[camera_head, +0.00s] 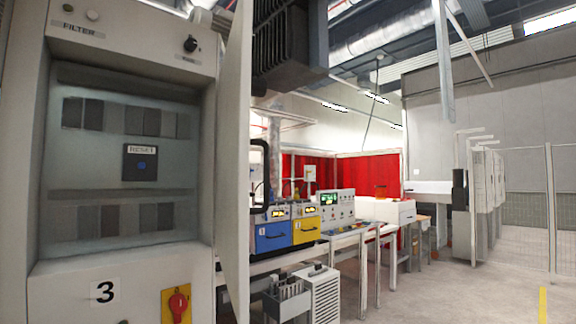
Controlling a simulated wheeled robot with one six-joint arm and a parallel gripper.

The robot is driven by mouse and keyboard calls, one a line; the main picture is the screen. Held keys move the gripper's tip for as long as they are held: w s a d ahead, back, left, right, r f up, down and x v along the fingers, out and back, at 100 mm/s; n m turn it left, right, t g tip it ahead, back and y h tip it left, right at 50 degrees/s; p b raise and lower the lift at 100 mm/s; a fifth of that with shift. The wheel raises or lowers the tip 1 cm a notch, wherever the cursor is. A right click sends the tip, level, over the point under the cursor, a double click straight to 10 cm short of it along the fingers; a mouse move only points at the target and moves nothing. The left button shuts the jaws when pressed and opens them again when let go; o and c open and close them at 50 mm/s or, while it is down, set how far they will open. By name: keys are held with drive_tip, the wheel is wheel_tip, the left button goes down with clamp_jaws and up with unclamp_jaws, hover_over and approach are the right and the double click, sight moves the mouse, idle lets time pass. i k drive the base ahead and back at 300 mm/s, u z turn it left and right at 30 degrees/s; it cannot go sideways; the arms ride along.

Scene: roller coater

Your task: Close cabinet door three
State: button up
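The cabinet door (235,150) stands open, swung out at the right side of the opening and seen nearly edge-on. A black bar handle (266,178) shows just right of the door, on its outer side. My gripper is not recognisable in this view.
A red rotary switch on a yellow plate (177,303) sits low on the cabinet. A dark ribbed block (289,45) hangs at top centre. Blue (273,236) and yellow (306,230) units stand on a bench behind the door. Open floor (455,295) lies at the right.

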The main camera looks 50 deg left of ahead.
sight(233, 211)
drive_tip(key=i, duration=0.95)
drive_tip(key=u, duration=3.1)
drive_tip(key=k, duration=0.35)
drive_tip(key=u, duration=0.4)
drive_tip(key=i, duration=0.75)
drive_tip(key=z, duration=0.05)
